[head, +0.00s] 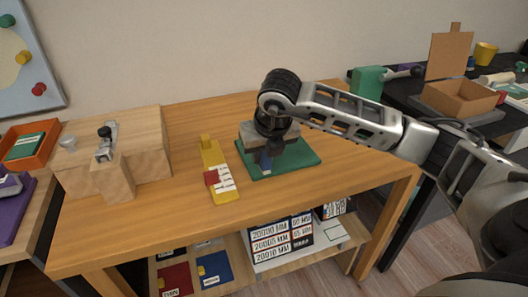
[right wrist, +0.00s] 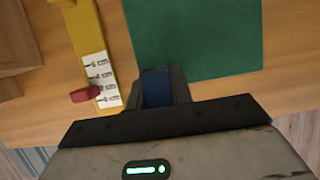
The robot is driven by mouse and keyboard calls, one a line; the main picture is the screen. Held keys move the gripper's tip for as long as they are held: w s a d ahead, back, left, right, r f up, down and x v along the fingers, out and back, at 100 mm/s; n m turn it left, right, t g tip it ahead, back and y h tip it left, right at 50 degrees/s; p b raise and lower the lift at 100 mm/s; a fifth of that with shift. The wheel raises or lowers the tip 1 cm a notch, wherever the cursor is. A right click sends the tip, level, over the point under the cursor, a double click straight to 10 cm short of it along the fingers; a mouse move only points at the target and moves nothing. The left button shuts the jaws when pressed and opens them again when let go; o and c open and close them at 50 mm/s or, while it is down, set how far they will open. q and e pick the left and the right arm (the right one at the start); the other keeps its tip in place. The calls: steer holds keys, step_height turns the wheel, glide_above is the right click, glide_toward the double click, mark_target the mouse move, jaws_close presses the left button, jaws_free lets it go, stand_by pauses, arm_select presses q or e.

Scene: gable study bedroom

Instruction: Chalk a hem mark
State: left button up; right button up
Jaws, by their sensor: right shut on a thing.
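My right gripper (head: 265,165) points down over the near left part of the green mat (head: 305,160). It is shut on a small blue piece (right wrist: 157,88), which looks like the chalk and shows between the fingers in the right wrist view. I cannot tell whether the blue piece touches the surface below. The yellow gauge (head: 218,188) lies on the table left of the mat, apart from the gripper. It has a red slider (head: 211,177) and a white marked scale (head: 225,178). The gauge also shows in the right wrist view (right wrist: 80,25). My left gripper is out of view.
A wooden block fixture (head: 140,150) with a metal clamp stands at the table's left. An orange tray (head: 17,163) is on the side surface at far left. Labelled boxes (head: 285,235) sit on the shelf below. A cardboard box (head: 460,100) stands on the dark table at right.

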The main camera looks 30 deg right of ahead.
steer(key=shift+f, duration=0.15)
stand_by(0.7)
steer(key=shift+s, duration=0.1)
stand_by(0.4)
steer(key=shift+r, duration=0.2)
steer(key=shift+r+p, duration=1.6)
steer(key=shift+r, duration=1.2)
steer(key=shift+r+p, duration=0.35)
steer(key=shift+r, duration=0.25)
